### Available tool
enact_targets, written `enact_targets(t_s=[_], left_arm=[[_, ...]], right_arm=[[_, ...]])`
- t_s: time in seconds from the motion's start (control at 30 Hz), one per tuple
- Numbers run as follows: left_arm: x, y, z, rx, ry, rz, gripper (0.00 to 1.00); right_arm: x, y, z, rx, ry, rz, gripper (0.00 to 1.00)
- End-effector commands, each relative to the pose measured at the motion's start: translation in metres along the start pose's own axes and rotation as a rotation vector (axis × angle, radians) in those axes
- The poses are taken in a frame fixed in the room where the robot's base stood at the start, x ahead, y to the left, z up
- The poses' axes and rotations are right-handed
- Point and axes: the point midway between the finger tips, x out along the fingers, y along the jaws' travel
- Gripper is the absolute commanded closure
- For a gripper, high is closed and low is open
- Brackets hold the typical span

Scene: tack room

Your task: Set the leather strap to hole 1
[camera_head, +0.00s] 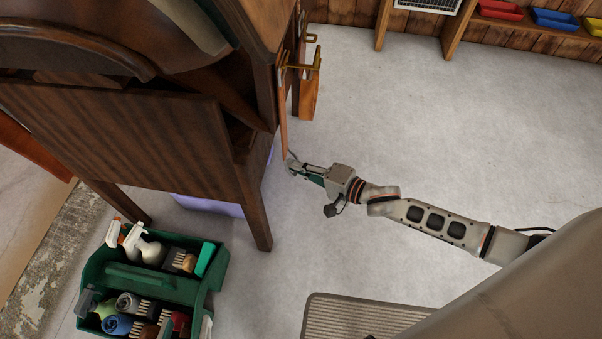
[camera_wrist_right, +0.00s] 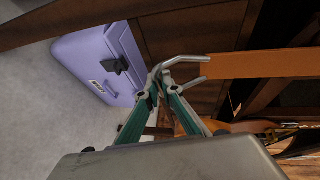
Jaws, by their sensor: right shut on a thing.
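The leather strap (camera_head: 283,115) hangs as a narrow orange-brown band beside the dark wooden stand in the head view. In the right wrist view the strap (camera_wrist_right: 262,70) is a flat orange band running in from the right. My right gripper (camera_head: 291,166) is at the strap's lower end; its teal-lined fingers (camera_wrist_right: 161,84) meet in the wrist view. They are shut on a bent grey metal loop (camera_wrist_right: 188,69), whose two bars reach the strap's near end. I cannot tell whether the loop is joined to the strap. Holes are not visible. My left gripper is out of view.
The wooden stand (camera_head: 130,120) is close to the gripper's left. A purple box (camera_wrist_right: 95,60) sits under it. Another orange strap hangs from a brass bracket (camera_head: 300,68). A green caddy (camera_head: 150,285) with bottles and brushes stands below.

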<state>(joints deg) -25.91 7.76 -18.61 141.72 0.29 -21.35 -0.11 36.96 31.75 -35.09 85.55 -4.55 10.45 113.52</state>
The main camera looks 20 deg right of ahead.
Motion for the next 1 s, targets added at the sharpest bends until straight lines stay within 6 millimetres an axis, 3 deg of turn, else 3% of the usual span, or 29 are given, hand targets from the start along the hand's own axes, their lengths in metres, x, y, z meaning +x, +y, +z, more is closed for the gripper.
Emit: enact_targets(t_s=[0.03,0.4,0.6,0.87,0.97,1.0], left_arm=[[-0.003,-0.006,-0.009,0.037,0.006,-0.011,0.6],[-0.017,-0.037,0.024,0.158,-0.106,-0.057,0.6],[-0.021,-0.044,0.038,0.177,-0.14,-0.067,0.6],[-0.021,-0.044,0.04,0.176,-0.144,-0.066,0.6],[-0.021,-0.044,0.04,0.176,-0.144,-0.066,0.6],[-0.021,-0.044,0.04,0.176,-0.144,-0.066,0.6]], right_arm=[[0.001,-0.028,-0.006,-0.013,0.003,-0.021,1.0],[-0.011,-0.076,-0.008,-0.011,0.003,-0.017,1.0],[-0.014,-0.076,-0.006,-0.003,0.001,-0.008,1.0],[-0.014,-0.074,-0.006,0.0,0.0,-0.008,1.0],[-0.014,-0.075,-0.006,0.0,0.001,-0.008,0.77],[-0.014,-0.074,-0.006,-0.001,0.001,-0.008,0.77]])
